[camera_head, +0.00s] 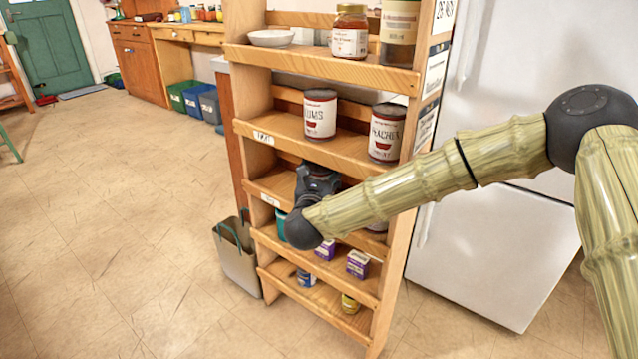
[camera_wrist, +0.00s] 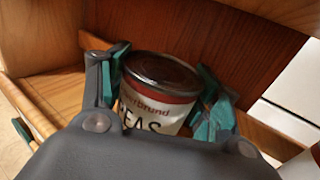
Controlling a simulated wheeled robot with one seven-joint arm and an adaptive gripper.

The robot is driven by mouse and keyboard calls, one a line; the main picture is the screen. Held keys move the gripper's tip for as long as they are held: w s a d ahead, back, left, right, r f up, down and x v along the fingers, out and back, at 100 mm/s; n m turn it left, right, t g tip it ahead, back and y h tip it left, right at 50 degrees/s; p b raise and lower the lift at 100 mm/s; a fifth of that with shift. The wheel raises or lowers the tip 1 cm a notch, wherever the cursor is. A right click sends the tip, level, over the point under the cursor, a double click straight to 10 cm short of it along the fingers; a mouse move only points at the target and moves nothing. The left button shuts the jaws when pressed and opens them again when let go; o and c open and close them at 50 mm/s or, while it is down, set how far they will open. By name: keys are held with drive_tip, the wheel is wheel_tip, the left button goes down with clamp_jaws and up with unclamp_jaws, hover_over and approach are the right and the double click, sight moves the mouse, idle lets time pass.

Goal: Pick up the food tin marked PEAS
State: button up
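The food tin (camera_wrist: 160,95) stands upright on a wooden shelf in the wrist view. Whether the pads press on the tin cannot be told. In the head view my gripper (camera_head: 316,180) reaches into the middle shelf of the wooden rack and mostly hides what stands there.
The rack (camera_head: 325,66) has other tins above, the one ending in "UMS" (camera_head: 320,114) and the "PEACHES"-like one (camera_head: 387,133). Purple boxes (camera_head: 358,264) stand below. A grey bin (camera_head: 237,260) is left of the rack, a white fridge (camera_head: 500,230) right. Open floor lies left.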

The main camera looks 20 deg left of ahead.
drive_tip(key=c, duration=0.3)
drive_tip(key=shift+r, duration=0.1)
